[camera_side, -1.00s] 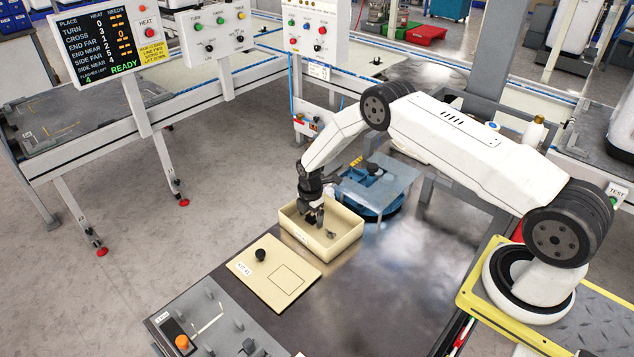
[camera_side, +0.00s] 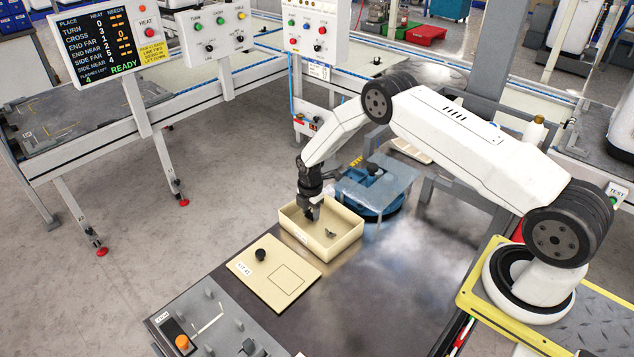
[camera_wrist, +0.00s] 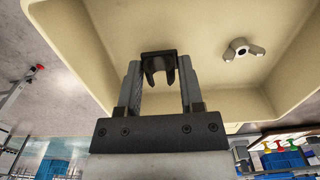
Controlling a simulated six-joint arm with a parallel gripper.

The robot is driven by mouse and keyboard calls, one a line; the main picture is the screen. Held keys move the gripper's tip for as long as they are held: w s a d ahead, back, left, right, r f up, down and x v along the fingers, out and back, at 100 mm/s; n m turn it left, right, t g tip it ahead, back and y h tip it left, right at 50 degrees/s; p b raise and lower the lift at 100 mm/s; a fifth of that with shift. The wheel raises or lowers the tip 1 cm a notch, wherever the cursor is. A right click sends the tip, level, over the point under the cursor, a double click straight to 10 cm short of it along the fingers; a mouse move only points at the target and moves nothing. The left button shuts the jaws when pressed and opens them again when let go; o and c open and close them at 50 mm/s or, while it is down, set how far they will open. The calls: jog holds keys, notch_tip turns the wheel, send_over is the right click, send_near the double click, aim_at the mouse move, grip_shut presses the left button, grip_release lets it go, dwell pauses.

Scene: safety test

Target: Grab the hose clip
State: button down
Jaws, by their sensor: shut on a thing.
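The hose clip (camera_wrist: 158,66) is a small black C-shaped piece. In the wrist view it sits between the two fingers of my gripper (camera_wrist: 160,85), which are shut on it. In the side view my gripper (camera_side: 311,212) points down into the left part of a cream bin (camera_side: 342,246). The clip is too small and dark to make out there. A metal wing nut (camera_wrist: 242,49) lies on the bin floor to the right of the clip. It also shows in the side view (camera_side: 330,233).
A cream lid-like plate (camera_side: 244,282) with a black knob lies in front of the bin. A blue round fixture (camera_side: 378,205) with a clear cover stands behind it. A grey panel (camera_side: 205,325) with an orange knob is at the front left. The dark tabletop (camera_side: 390,290) is clear to the right.

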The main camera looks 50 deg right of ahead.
jog(key=s+a+r, duration=0.1)
jog(key=s+r, duration=1)
jog(key=s, duration=0.3)
jog(key=shift+a+r, duration=0.3)
jog(key=shift+a, duration=0.1)
